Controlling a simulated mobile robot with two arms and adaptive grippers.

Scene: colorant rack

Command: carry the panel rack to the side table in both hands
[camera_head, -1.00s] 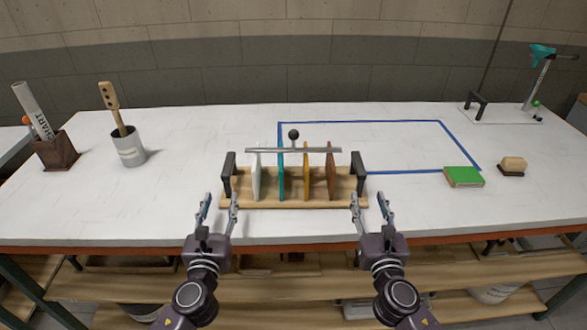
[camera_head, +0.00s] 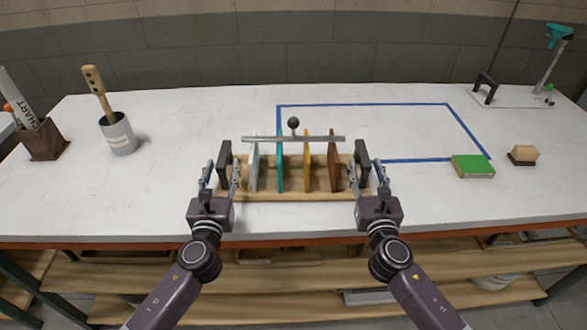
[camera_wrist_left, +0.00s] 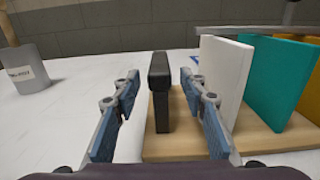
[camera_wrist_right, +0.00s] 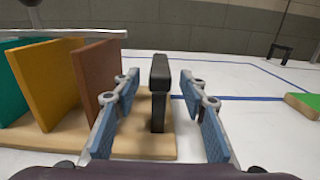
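The panel rack (camera_head: 290,190) stands on the white workbench. It has a wooden base, a black handle at each end, a grey bar across the top, and white, teal, orange and brown panels upright in it. My left gripper (camera_head: 221,171) is open around the left handle (camera_wrist_left: 160,92), with a finger on each side and gaps showing in the left wrist view. My right gripper (camera_head: 366,171) is open around the right handle (camera_wrist_right: 160,92) in the same way, with gaps in the right wrist view. The side table cannot be made out for certain.
Blue tape (camera_head: 365,104) outlines an area behind and right of the rack. A green block (camera_head: 473,166) and a wooden-topped brush (camera_head: 523,154) lie to the right. A grey cup (camera_head: 119,137) and brown holder (camera_head: 43,141) stand left. A teal-topped stand (camera_head: 547,70) is far right.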

